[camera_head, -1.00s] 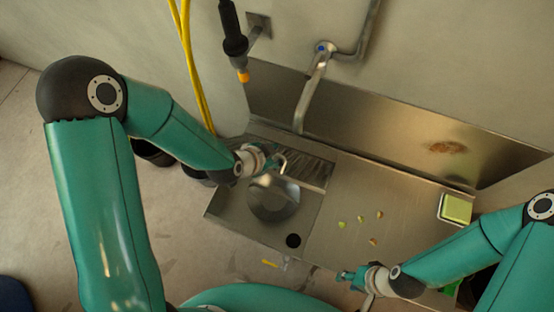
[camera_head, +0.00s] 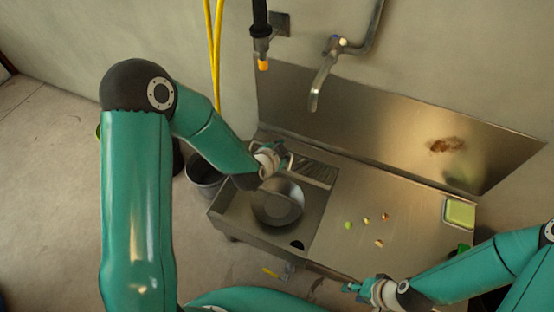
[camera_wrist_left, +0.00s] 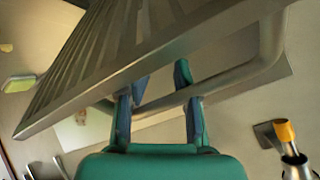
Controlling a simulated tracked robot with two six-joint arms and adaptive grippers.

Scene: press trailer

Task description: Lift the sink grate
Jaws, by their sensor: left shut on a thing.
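The steel sink (camera_head: 325,235) stands below the wall tap. The slatted metal grate (camera_head: 317,172) shows at the back of its basin, partly behind my left gripper (camera_head: 277,160). In the left wrist view the grate (camera_wrist_left: 130,50) fills the upper part, slanted, with a bent metal bar (camera_wrist_left: 240,80) along its side. My left gripper (camera_wrist_left: 160,112) is shut on this bar, one finger at each side of the picture's middle. I cannot tell how high the grate sits. My right gripper (camera_head: 362,289) is at the sink's front edge, apart from the grate; its jaws are too small to read.
A round metal bowl (camera_head: 278,202) is in the basin, near a dark drain hole (camera_head: 297,245). Food scraps (camera_head: 366,219) lie on the flat worktop. A green-yellow sponge (camera_head: 460,213) is at the right. The tap (camera_head: 322,80) hangs above; a dark bucket (camera_head: 203,175) stands left.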

